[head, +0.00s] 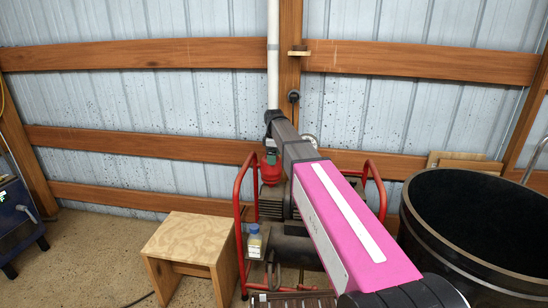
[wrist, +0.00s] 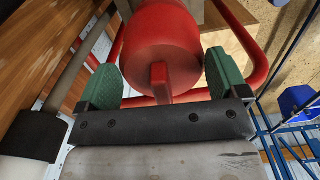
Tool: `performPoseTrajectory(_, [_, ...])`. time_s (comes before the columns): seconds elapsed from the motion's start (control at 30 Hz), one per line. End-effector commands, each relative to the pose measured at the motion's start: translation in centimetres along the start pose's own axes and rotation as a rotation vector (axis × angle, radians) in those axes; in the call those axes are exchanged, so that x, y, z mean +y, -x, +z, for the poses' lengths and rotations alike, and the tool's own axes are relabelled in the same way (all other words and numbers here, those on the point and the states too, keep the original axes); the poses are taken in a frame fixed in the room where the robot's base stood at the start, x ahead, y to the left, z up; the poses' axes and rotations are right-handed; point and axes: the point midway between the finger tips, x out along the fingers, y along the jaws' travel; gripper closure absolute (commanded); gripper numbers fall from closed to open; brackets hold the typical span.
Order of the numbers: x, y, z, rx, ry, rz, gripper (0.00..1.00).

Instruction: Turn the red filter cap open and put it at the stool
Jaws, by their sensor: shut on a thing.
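The red filter cap (head: 271,173) sits on the machine with the red tube frame, near the wall. In the wrist view the cap (wrist: 163,45) is a large red round body with a raised rib facing my gripper. My gripper (wrist: 163,80) has its two green fingers on either side of the cap and is shut on it. In the head view my gripper (head: 271,159) is at the top of the cap, partly hidden by my arm. The wooden stool (head: 186,238) stands left of the machine, its top bare. The cap's seat is hidden.
The red tube frame (head: 240,215) rises around the machine. A small bottle (head: 254,243) with a blue lid stands at its left side, near the stool. A large black barrel (head: 470,255) is at the right. Bare floor lies left of the stool.

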Motion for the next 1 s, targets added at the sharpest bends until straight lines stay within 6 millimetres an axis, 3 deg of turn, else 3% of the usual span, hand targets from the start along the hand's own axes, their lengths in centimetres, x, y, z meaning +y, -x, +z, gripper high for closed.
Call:
performPoseTrajectory(0.03, [0.0, 0.0, 0.0, 0.0, 0.0, 0.0, 0.62])
performPoseTrajectory(0.07, [0.0, 0.0, 0.0, 0.0, 0.0, 0.0, 0.18])
performPoseTrajectory(0.17, [0.0, 0.0, 0.0, 0.0, 0.0, 0.0, 0.5])
performPoseTrajectory(0.2, [0.0, 0.0, 0.0, 0.0, 0.0, 0.0, 0.55])
performPoseTrajectory(0.43, [0.0, 0.6, 0.0, 0.0, 0.0, 0.001, 0.55])
performPoseTrajectory(1.0, [0.0, 4.5, 0.0, 0.0, 0.0, 0.0, 0.55])
